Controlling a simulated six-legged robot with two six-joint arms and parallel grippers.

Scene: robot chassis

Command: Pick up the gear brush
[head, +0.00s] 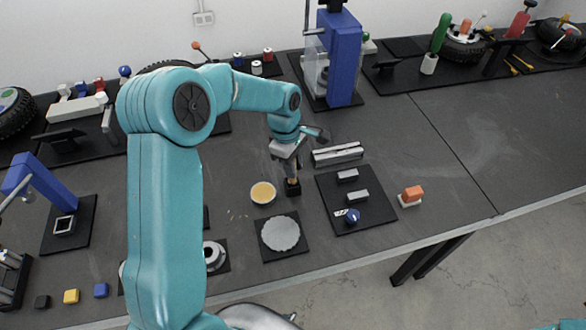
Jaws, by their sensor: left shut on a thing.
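My left arm reaches over the table from the left, and its left gripper (289,160) points down near the table's middle. It is shut on the gear brush (292,186), a small upright thing with a dark block-like lower end. The gripper hides its upper part. I cannot tell whether its lower end touches the table. A grey toothed gear (281,234) lies on a black square mat just in front of the brush. My right gripper is not in view.
A dish with yellowish contents (263,193) sits left of the brush. A black mat (375,215) with small metal blocks and a blue knob lies to the right. A grey rail (337,154) and a blue press (344,60) stand behind. The table's right side (440,150) is mostly clear.

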